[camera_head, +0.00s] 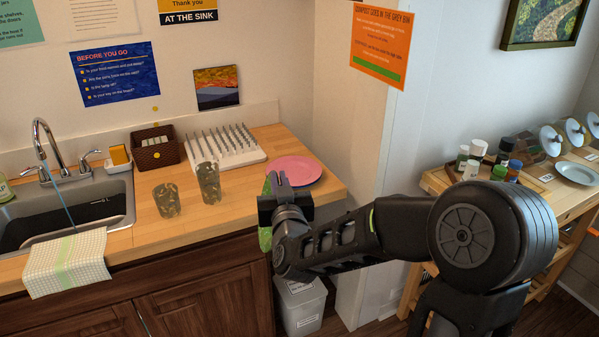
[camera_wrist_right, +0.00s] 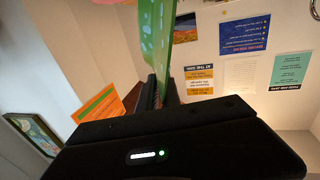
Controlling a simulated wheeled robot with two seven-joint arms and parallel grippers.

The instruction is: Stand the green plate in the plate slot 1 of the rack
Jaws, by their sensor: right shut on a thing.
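The green plate (camera_head: 265,239) is held in my right gripper (camera_head: 281,186) in front of the counter's right end. It stands roughly on edge and is largely hidden behind the gripper. In the right wrist view the green plate (camera_wrist_right: 157,32) rises between the shut fingers (camera_wrist_right: 166,92). The white rack (camera_head: 232,153) with several rows of upright pegs stands at the back of the counter, left of and beyond the gripper. Which slot is slot 1 cannot be told. My left gripper is out of view.
A pink plate (camera_head: 294,170) lies flat on the counter (camera_head: 236,214), just behind the gripper. Two patterned glasses (camera_head: 209,183) (camera_head: 166,200) stand in front of the rack. A brown basket (camera_head: 154,149) and the sink (camera_head: 75,212) are further left.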

